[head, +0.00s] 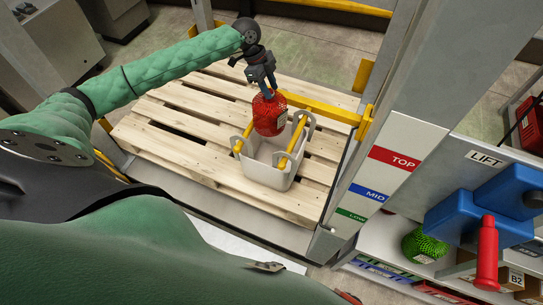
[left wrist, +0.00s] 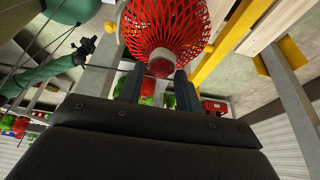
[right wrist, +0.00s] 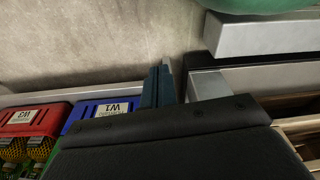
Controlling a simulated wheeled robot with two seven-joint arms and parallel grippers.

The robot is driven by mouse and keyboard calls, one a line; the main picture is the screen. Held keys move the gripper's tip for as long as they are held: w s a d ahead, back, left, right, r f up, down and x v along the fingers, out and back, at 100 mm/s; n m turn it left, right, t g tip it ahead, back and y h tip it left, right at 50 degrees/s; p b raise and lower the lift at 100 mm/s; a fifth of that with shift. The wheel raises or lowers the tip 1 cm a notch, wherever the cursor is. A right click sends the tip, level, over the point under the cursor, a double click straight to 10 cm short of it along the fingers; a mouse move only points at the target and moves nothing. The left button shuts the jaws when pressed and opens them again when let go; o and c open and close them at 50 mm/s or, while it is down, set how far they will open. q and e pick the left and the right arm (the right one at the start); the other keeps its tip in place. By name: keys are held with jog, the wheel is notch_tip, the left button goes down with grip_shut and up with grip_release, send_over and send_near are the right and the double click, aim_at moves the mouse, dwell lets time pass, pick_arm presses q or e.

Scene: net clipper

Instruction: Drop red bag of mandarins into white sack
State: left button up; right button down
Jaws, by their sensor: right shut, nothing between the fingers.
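The red net bag of mandarins (head: 269,113) hangs from my left gripper (head: 262,82), over the back left part of the white sack's opening. My right gripper (right wrist: 160,85) is shut and empty, away from the sack.
The wooden pallet (head: 190,122) has free room around the sack. A yellow rail (head: 315,108) runs behind it, and a post with TOP, MID and LOW labels (head: 395,160) stands right. A green net bag (head: 424,246) lies at the lower right. Blue (right wrist: 98,110) and red bins (right wrist: 35,120) sit near my right gripper.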

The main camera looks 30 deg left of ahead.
pick_arm(q)
jog(key=o, duration=0.3)
jog(key=shift+o, duration=0.2)
pick_arm(e)
jog(key=shift+d+f, duration=0.1)
pick_arm(q)
jog(key=shift+a+r, duration=0.15)
jog(key=shift+r, duration=0.15)
jog(key=b+v, duration=0.2)
jog(key=v, duration=0.5)
jog(key=shift+b, duration=0.35)
pick_arm(e)
notch_tip(320, 180, up, 6)
jog(key=w+a, duration=0.1)
jog(key=a, duration=0.1)
jog(key=shift+w+r, duration=0.15)
jog(key=shift+r, duration=0.05)
pick_arm(q)
jog(key=shift+r, duration=0.1)
